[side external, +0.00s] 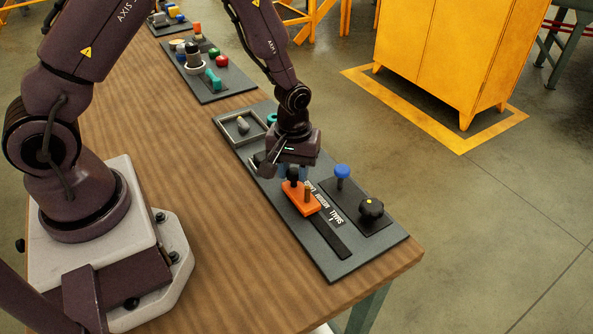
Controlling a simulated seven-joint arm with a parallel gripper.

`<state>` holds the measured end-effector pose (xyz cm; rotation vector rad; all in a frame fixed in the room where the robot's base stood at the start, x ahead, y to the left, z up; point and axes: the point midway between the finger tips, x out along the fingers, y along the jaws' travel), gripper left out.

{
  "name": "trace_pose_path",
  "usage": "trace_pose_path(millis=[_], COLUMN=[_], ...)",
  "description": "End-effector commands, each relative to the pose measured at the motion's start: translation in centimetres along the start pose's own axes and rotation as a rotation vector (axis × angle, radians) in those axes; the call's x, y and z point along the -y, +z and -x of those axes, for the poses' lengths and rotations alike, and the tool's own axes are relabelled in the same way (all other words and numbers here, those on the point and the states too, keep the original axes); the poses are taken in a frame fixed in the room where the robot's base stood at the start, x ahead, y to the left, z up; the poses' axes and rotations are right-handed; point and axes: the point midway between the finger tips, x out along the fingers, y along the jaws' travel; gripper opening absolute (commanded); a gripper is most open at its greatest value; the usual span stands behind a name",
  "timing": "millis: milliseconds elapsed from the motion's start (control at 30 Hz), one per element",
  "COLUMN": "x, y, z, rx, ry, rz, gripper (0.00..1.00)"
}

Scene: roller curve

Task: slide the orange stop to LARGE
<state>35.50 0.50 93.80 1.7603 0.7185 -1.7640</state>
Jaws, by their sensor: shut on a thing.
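The orange stop (300,201) sits on a black slide track (330,238) on the dark grey panel. A white scale (323,203) printed beside the track appears upside down, with LARGE at its upper left end and SMALL at its lower right. The stop lies alongside the upper left part of the scale, by LARGE and MEDIUM; its exact mark is unclear. My gripper (292,177) points down at the stop's upper left end and is shut on it. The grip itself is partly hidden by the fingers. A short brown post (308,193) on the stop shows beside the fingers.
A blue knob (342,172) and a black knob (371,208) stand right of the scale. A grey tray (240,127) with a small part lies at the panel's far end, near a teal part (271,119). Another panel (222,84) stands farther back. The wooden table (165,170) is clear at left.

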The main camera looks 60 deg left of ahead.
Motion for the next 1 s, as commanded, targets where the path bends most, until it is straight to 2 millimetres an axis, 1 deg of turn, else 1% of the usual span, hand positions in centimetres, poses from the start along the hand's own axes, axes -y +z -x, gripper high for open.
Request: trace_pose_path(millis=[33, 67, 100, 133, 167, 433, 567, 667, 900, 1000], x=[0.5, 0.5, 0.6, 0.5, 0.5, 0.3, 0.2, 0.2, 0.2, 0.2], y=[-0.6, -0.6, -0.6, -0.6, -0.6, -0.4, -0.4, -0.4, -0.4, -0.4], z=[0.1, 0.1, 0.1, 0.1, 0.1, 0.1, 1.2, 3.0, 8.4, 10.3], rx=[-0.008, -0.008, -0.008, -0.008, -0.008, -0.005, -0.007, -0.009, -0.01, -0.01], ry=[-0.007, -0.007, -0.007, -0.007, -0.006, -0.004, -0.003, -0.001, 0.0, -0.001], rz=[0.01, 0.011, 0.011, 0.011, 0.01, 0.007, 0.007, 0.006, 0.007, 0.007], gripper=[0.0, 0.38, 0.47, 0.54, 0.56, 0.56, 0.56, 0.56, 0.56, 0.56])
